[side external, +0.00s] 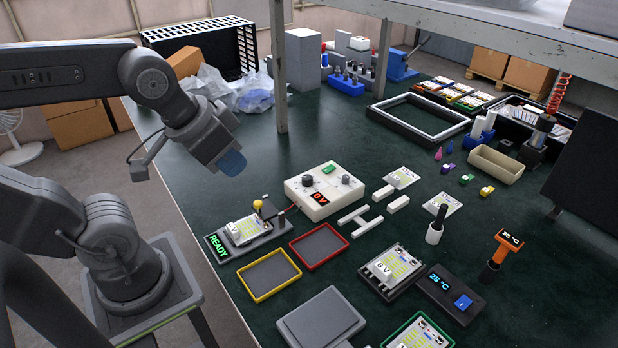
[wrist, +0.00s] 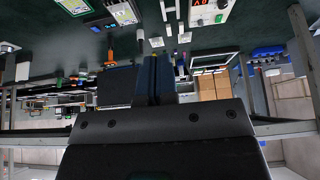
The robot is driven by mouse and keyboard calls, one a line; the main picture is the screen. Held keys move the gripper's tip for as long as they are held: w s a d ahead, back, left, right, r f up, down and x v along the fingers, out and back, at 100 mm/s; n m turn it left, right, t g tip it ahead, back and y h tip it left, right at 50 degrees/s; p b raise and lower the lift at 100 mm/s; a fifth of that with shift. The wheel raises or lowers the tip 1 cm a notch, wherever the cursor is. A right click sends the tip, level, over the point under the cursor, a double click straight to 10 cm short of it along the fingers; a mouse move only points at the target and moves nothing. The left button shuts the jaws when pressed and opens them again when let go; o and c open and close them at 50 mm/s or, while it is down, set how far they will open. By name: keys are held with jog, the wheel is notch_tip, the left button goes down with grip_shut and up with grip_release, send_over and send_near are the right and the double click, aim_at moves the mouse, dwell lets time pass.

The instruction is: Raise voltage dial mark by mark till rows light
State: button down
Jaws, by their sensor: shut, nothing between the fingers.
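The display also shows in the wrist view (wrist: 208,5) at the top edge. A board (side external: 243,230) sits in a grey fixture left of the box, beside a green READY sign (side external: 220,246). My gripper (side external: 232,163) is shut and empty, in the air left of the box and apart from it. Its fingers show in the wrist view (wrist: 154,80).
A yellow-rimmed tray (side external: 269,294) and a red-rimmed tray (side external: 319,264) lie in front of the box. A board marked 6V (side external: 391,268) sits farther right. A shelf post (side external: 279,70) rises behind the box. Clear green tabletop lies behind the READY fixture.

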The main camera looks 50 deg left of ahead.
jog(key=c, duration=1.8)
grip_release()
jog(key=shift+o, duration=0.7)
jog(key=shift+w+a+r, duration=0.1)
jog(key=shift+w, duration=0.1)
jog(key=o, duration=0.6)
jog(key=w+a, duration=0.1)
jog(key=w, duration=0.2)
jog(key=w+a+n+g, duration=0.1)
jog(key=w, duration=0.2)
jog(key=w+a+r+n, duration=0.1)
jog(key=w, duration=0.2)
jog(key=shift+w+a+g, duration=0.2)
jog(key=shift+a+g, duration=0.05)
jog(key=shift+g, duration=0.15)
jog(key=o, duration=0.3)
jog(key=w+a+f+n, duration=0.1)
jog(key=w+a, duration=0.2)
jog(key=w, duration=0.2)
jog(key=shift+w+a+f+g, duration=0.15)
jog(key=shift+w+f+g, duration=0.2)
jog(key=shift+g, duration=0.05)
jog(key=n+g, duration=0.3)
jog(key=n, duration=0.1)
send_over(307, 177)
notch_tip(307, 177, down, 15)
notch_tip(307, 177, down, 13)
jog(key=shift+r, duration=0.15)
jog(key=shift+h, duration=0.3)
jog(key=c, duration=0.9)
